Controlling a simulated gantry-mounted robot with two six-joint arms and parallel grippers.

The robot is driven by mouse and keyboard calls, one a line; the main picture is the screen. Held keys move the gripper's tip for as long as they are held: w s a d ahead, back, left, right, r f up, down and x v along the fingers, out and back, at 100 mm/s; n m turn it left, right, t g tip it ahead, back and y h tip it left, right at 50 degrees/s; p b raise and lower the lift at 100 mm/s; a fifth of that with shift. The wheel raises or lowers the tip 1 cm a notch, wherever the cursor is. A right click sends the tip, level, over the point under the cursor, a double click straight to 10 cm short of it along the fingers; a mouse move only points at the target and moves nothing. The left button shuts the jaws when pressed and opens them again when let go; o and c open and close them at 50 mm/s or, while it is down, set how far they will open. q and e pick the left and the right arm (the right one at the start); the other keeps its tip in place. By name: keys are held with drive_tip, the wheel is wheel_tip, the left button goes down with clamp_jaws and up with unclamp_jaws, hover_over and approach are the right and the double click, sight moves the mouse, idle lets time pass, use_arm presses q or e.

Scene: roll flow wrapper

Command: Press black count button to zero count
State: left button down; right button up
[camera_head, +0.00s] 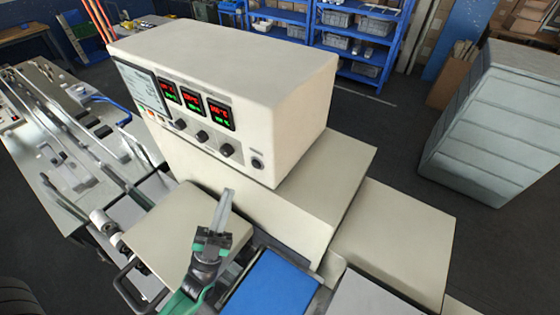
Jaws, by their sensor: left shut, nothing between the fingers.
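A round black button (257,164) sits at the lower right end of the control panel on the cream control box (240,70), with a small label above it that is too small to read. I take it to be the count button. My left gripper (229,193) is shut and empty, its fingers pointing up in the picture. It appears below and left of the button, apart from it, over the lower part of the machine. My right gripper is not in view.
Three lit displays (193,99), a screen (141,86) and several black knobs (202,136) share the panel. A cream cover with a dark handle (127,285) lies left of the gripper. A blue surface (270,285) lies to its right. Blue shelves (350,60) stand behind.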

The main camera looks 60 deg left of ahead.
sight(256, 164)
use_arm(q)
drive_tip(key=shift+s+a+f+g+y, duration=0.25)
drive_tip(key=shift+s+f+g, duration=0.05)
drive_tip(key=shift+s+f, duration=0.2)
drive_tip(key=shift+s+a+f+g+y, duration=0.2)
drive_tip(key=shift+s+f+g+y, duration=0.1)
drive_tip(key=shift+s+f, duration=0.15)
drive_tip(key=w+a+b, duration=0.2)
drive_tip(key=w+a, duration=0.1)
drive_tip(key=w, duration=0.5)
drive_tip(key=shift+w+a, duration=0.15)
drive_tip(key=shift+a, duration=0.1)
drive_tip(key=shift+r, duration=0.1)
idle(1.3)
drive_tip(key=shift+w+a+b, duration=0.15)
drive_tip(key=shift+w+b, duration=0.2)
drive_tip(key=shift+b, duration=0.05)
